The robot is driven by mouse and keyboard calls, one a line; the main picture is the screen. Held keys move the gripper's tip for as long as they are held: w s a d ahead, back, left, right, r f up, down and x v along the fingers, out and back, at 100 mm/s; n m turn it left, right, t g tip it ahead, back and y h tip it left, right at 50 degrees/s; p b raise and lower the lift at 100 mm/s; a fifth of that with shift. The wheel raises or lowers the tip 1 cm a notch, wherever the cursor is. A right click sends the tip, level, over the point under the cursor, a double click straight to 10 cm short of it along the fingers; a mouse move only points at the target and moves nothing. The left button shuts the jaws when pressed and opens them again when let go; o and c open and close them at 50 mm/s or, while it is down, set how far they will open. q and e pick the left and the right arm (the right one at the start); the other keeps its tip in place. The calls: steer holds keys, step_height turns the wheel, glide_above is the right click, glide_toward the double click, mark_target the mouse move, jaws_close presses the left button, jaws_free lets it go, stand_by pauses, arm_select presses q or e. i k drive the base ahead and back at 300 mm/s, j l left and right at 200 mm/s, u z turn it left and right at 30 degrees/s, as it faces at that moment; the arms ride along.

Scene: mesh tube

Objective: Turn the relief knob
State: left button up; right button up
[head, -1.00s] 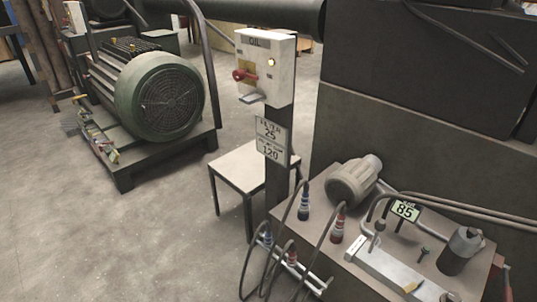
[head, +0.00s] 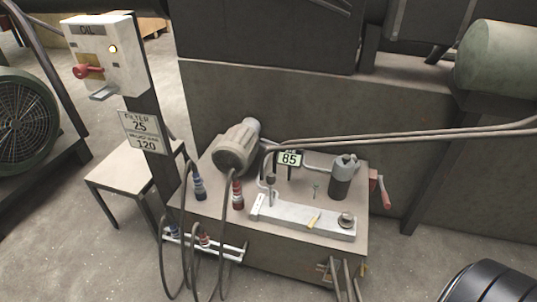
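The hydraulic unit (head: 222,262) stands on the floor in the middle of the head view. On its top is a pale manifold block (head: 285,215). A small round dark knob (head: 346,219) sits at the block's right end; I cannot tell for certain that it is the relief knob. A dark grey cylinder (head: 341,178) with a lighter top stands behind the block's right end. Neither of my grippers is in view.
A white OIL box (head: 110,65) with a red handle stands on a post at left. A motor (head: 238,148), hoses and coloured couplings crowd the unit. A red-handled crank (head: 383,190) sticks out at its right. A large dark machine stands behind; floor is open in front.

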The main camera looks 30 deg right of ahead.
mark_target(346, 220)
steer(key=z, duration=1.65)
